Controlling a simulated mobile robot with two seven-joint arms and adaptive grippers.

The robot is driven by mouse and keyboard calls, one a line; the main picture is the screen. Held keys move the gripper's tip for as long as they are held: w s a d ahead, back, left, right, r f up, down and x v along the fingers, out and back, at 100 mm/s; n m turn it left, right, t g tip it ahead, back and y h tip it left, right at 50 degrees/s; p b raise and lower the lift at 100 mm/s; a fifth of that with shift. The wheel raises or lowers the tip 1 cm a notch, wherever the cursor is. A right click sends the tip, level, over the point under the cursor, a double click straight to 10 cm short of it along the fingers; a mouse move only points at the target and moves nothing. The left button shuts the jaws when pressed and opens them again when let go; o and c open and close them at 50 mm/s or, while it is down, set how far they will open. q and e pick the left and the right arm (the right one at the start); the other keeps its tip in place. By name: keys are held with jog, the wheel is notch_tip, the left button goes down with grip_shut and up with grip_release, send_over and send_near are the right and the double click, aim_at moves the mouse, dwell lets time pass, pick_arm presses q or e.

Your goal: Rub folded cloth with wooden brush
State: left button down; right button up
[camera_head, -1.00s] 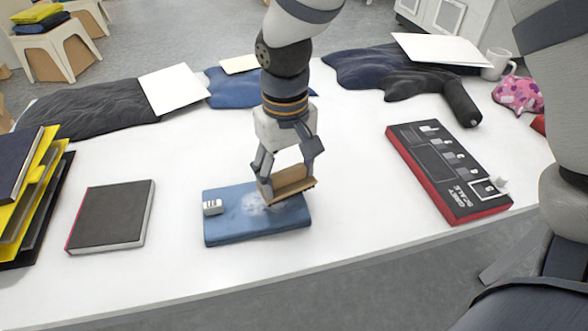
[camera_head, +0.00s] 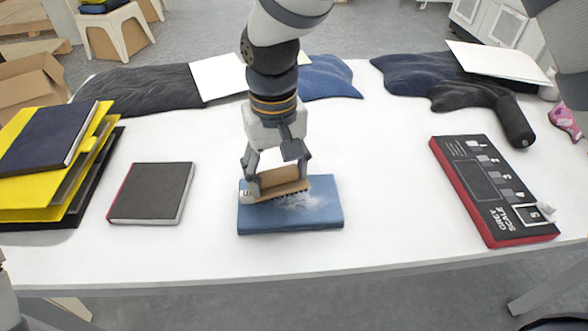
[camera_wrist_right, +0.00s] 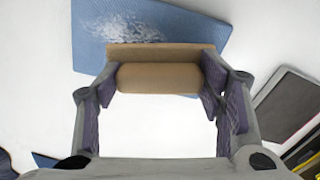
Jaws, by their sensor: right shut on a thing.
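The folded blue cloth (camera_head: 320,212) lies flat on the white table, with a pale worn patch on its top. It also shows in the right wrist view (camera_wrist_right: 190,25). My right gripper (camera_head: 278,180) is shut on the wooden brush (camera_head: 284,184), bristles down, over the left and middle part of the cloth. In the right wrist view the brush (camera_wrist_right: 158,78) sits between both fingers. Whether the bristles touch the cloth is hard to tell. A small white tag on the cloth's left end is partly hidden behind the gripper.
A dark book (camera_head: 152,192) lies left of the cloth, beside a stack of yellow and dark folders (camera_head: 35,205). A grey scale box (camera_head: 490,190) lies at right. Dark garments (camera_head: 140,90) and white sheets (camera_head: 218,77) line the back. The table between is clear.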

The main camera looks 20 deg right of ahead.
jog(key=shift+w+a, duration=0.1)
jog(key=shift+a, duration=0.2)
jog(key=shift+w+d+r, duration=0.1)
jog(key=shift+w+d, duration=0.05)
jog(key=shift+w, duration=0.05)
jog(key=shift+s+d+r, duration=0.1)
jog(key=shift+s+d, duration=0.4)
jog(key=shift+d, duration=1.2)
jog(key=shift+s+d+r, duration=0.15)
jog(key=shift+s+d, duration=0.3)
jog(key=shift+d, duration=1.3)
jog(key=shift+s+d+r, duration=0.1)
jog(key=shift+s+d, duration=0.4)
jog(key=shift+d, duration=1.2)
jog(key=shift+w+a+r, duration=0.1)
jog(key=shift+w+a, duration=0.4)
jog(key=shift+a, duration=1.25)
jog(key=shift+w+a+r, duration=0.15)
jog(key=shift+w+a, duration=0.3)
jog(key=shift+a, duration=1.3)
jog(key=shift+w+a+r, duration=0.1)
jog(key=shift+w+a, duration=0.4)
jog(key=shift+a, duration=1.25)
jog(key=shift+r, duration=3)
notch_tip(320, 180, up, 3)
jog(key=shift+d, duration=0.1)
jog(key=shift+f, duration=0.1)
